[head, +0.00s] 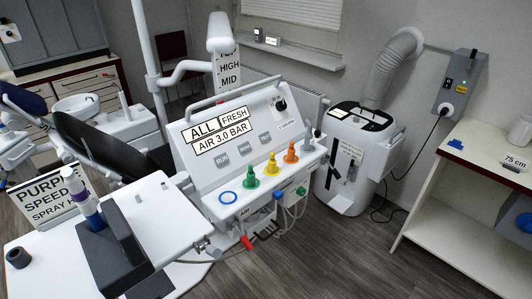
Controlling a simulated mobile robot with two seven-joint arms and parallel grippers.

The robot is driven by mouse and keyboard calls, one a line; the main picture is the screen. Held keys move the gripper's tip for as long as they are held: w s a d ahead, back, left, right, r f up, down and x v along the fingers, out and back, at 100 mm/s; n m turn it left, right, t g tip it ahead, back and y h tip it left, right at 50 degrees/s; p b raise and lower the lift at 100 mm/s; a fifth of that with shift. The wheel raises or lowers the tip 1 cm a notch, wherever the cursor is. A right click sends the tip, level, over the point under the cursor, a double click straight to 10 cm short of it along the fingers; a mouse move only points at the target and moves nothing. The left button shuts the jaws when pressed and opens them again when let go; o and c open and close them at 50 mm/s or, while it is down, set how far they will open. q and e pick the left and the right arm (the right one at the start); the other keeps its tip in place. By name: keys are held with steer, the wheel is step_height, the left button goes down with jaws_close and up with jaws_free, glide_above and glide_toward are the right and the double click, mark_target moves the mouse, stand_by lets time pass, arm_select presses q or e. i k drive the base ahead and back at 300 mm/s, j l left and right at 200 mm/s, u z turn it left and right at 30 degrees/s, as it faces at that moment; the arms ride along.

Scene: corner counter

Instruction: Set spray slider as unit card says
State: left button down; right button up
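The dental unit's white console (237,150) stands mid-picture. Its front cards (216,130) read "ALL FRESH" and "AIR 3.0 BAR". A card at the left (50,196) reads "PURPLE", "SPEED" and "SPRAY H…", its end hidden behind a white and blue handpiece with a purple band (88,203). The handpiece stands in a dark block (110,258). A strip on the column (229,72) shows "HIGH" above "MID"; its top is hidden. I cannot tell which part is the spray slider, or its setting. Neither of my grippers is in view.
Hoses hang below. A white hosed machine (345,155) and a shelf counter (478,165) stand right. Floor between them and the console is open.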

mark_target(277, 195)
steer(key=i+l+u, duration=0.1)
steer(key=l+u, duration=0.15)
steer(key=u, duration=0.15)
steer(key=l+u, duration=0.55)
steer(key=u, duration=0.2)
steer(key=i, duration=0.05)
